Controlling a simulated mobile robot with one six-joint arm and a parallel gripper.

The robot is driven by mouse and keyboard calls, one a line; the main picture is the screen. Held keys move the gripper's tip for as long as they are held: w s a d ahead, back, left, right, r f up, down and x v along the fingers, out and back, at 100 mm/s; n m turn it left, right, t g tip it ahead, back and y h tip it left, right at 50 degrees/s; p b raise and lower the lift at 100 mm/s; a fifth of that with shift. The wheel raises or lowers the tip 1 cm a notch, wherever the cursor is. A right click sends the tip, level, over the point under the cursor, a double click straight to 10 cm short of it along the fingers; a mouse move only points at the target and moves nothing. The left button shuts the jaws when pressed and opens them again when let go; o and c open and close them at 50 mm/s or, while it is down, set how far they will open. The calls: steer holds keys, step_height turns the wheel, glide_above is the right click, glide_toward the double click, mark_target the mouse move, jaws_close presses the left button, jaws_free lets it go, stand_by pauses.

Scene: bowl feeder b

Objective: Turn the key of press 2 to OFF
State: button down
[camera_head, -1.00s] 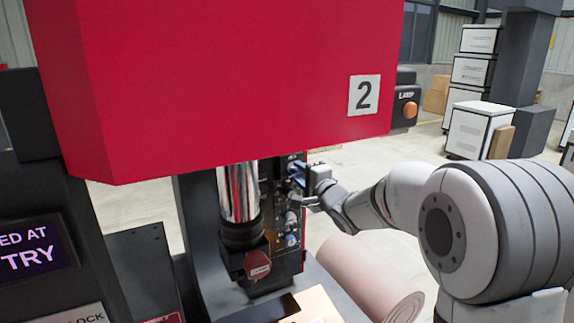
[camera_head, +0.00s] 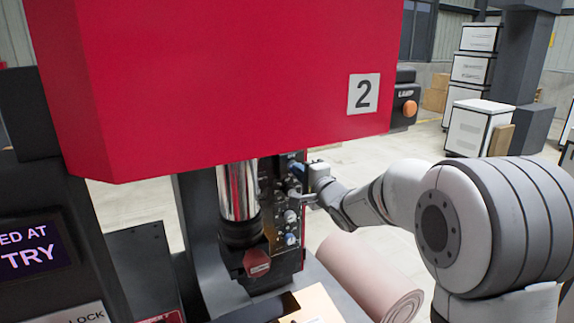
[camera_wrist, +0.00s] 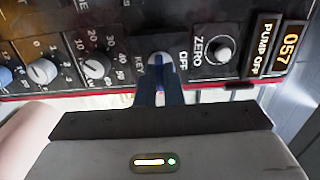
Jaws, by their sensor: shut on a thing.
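Press 2 (camera_head: 230,80) is the red machine with a white "2" plate. Its dark control panel (camera_head: 268,190) is below the red hood. In the wrist view, my gripper (camera_wrist: 160,88) is shut on the key (camera_wrist: 158,62), whose thin blue part shows between the fingertips. The printed word KEY is left of the key and OFF is to its right. The fingers cover much of the key, so I cannot tell exactly which mark it points at. In the head view, my gripper (camera_head: 300,180) is at the panel's right side.
Beside the key are a dial knob (camera_wrist: 96,66), another knob (camera_wrist: 43,71) and a ZERO button (camera_wrist: 219,50). A lit display (camera_wrist: 291,40) reads 057, next to a PUMP OFF label. A pinkish roll (camera_head: 370,275) lies below my arm.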

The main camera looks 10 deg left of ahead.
steer(key=shift+f, duration=0.1)
steer(key=shift+n+b, duration=1.85)
steer(key=shift+n, duration=0.65)
